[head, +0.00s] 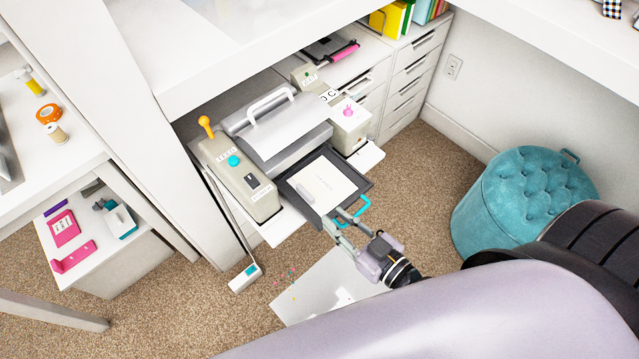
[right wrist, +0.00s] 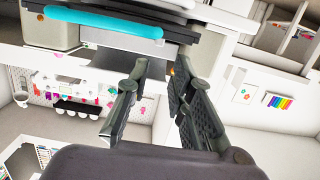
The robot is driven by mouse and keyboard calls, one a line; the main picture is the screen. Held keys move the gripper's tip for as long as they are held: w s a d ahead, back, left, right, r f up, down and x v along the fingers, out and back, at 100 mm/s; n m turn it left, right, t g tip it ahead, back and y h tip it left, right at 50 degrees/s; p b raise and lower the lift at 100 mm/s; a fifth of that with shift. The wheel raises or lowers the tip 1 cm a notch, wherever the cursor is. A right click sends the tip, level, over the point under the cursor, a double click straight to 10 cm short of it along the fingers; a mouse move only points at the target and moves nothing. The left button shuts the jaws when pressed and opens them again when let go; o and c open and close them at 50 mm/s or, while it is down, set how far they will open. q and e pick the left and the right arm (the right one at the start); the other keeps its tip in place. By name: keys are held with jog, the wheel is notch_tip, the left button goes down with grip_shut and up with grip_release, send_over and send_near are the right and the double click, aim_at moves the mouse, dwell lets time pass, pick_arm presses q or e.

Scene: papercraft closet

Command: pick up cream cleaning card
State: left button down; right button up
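The cream cleaning card (head: 326,186) lies flat in the dark tray (head: 300,203) at the front of the grey and white machine. It has faint print and a small grey patch on its left part. My right gripper (head: 345,219) is at the tray's front edge, close to the cyan handle (head: 364,212). In the right wrist view the two fingers of the right gripper (right wrist: 163,65) are apart with nothing between them, and the cyan handle (right wrist: 103,22) is above. The card cannot be made out there. My left gripper is not in view.
The machine (head: 275,135) has an orange-knobbed lever (head: 206,126) on its left. A shelf wall stands left and drawers (head: 412,75) stand behind. A teal tufted stool (head: 525,195) is at right. A white sheet (head: 325,287) lies on the carpet below, with small colourful bits beside it.

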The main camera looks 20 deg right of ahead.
aim_at(309, 196)
jog(key=x, duration=0.9)
jog(key=shift+w+d+f, duration=0.1)
jog(key=shift+w, duration=0.1)
grip_shut()
